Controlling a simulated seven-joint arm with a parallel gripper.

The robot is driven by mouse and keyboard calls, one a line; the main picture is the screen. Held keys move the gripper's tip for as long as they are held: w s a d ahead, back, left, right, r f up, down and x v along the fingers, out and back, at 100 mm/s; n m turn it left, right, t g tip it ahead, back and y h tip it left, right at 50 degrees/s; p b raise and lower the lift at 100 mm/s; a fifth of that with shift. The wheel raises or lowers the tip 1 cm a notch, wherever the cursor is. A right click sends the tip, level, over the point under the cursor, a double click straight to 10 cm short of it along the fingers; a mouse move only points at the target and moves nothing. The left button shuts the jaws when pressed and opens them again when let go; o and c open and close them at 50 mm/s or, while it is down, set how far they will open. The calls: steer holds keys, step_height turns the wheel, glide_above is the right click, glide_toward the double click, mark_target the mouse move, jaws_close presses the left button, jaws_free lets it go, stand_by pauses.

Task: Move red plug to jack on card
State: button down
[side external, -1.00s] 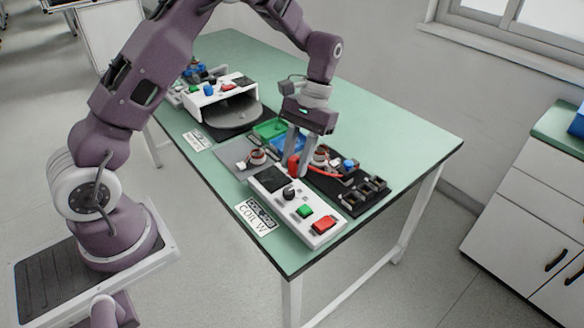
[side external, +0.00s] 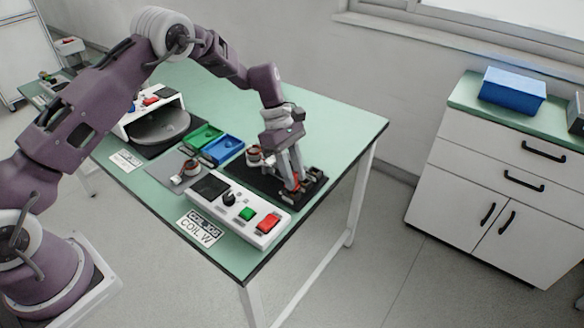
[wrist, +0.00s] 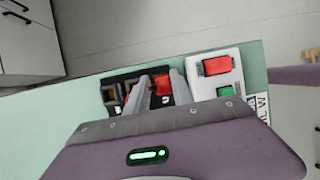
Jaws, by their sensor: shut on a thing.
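My gripper (side external: 291,187) is shut on the red plug (side external: 290,184), low over the dark board (side external: 262,184) at the near right of the table. In the wrist view the red plug (wrist: 161,84) sits between the two fingers, beside dark jack blocks (wrist: 110,93). Jack blocks (side external: 312,178) also show next to the fingertips in the side view. Whether the plug is in a jack or just above one is hidden by the fingers. The white card (side external: 200,228), which reads COIL W, lies at the table's front edge.
A white control box (side external: 235,212) with a knob, green button and red switch stands left of the board. Green (side external: 205,135) and blue (side external: 222,149) trays lie behind. A wound stator (side external: 254,156) is close to the gripper. The table's back right is clear.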

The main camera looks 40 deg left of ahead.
steer(key=shift+f, duration=1)
steer(key=c, duration=1)
jaws_free()
steer(key=v, duration=0.7)
